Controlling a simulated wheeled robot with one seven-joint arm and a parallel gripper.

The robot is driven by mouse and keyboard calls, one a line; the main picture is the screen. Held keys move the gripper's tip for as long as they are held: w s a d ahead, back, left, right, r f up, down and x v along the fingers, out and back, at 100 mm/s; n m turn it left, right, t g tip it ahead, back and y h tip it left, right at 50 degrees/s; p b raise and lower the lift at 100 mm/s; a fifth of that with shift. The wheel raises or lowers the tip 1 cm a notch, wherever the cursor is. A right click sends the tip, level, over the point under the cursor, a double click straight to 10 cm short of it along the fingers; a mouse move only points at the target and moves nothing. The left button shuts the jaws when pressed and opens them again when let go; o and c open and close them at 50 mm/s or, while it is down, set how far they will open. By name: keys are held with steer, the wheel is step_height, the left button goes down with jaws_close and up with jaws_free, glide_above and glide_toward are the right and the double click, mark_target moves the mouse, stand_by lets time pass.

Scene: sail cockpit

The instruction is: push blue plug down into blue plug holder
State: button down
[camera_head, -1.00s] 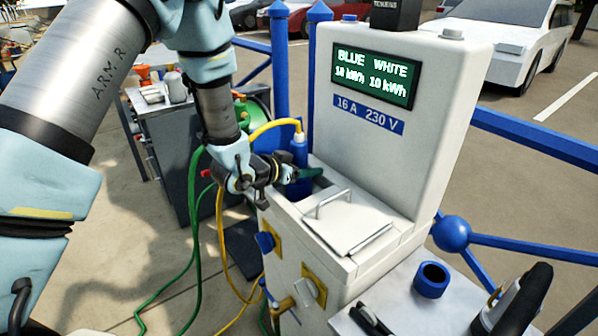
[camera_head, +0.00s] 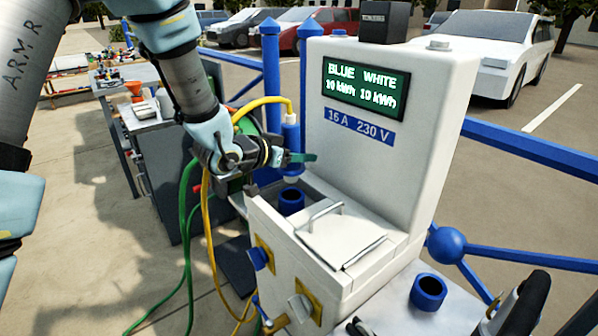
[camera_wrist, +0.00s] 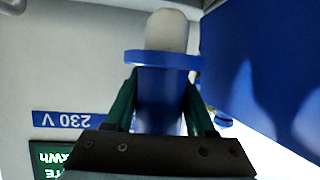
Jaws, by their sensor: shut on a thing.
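The blue plug (camera_head: 291,135) is upright, with the yellow cable at its top end. My gripper (camera_head: 295,157) is shut on it, its green fingers on either side. The plug's pale lower tip hangs above the blue plug holder (camera_head: 291,203), a blue ring in the recess of the white pedestal, with a small gap between them. In the wrist view, the plug (camera_wrist: 160,95) sits between both fingers, with its blue collar and pale tip toward the top. The holder's opening is only partly visible in the head view.
The white pedestal (camera_head: 385,160) with its screen rises close behind and right of the plug. A lid with a handle (camera_head: 340,240) lies right of the recess. A second blue ring (camera_head: 428,292) stands on the side shelf. Green and yellow cables hang at left.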

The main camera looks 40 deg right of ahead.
mark_target(298, 133)
step_height(298, 133, up, 2)
steer(key=shift+r, duration=0.1)
steer(key=shift+r+p, duration=1.1)
steer(key=shift+r, duration=0.65)
steer(key=shift+a+f, duration=0.1)
steer(key=shift+f, duration=0.05)
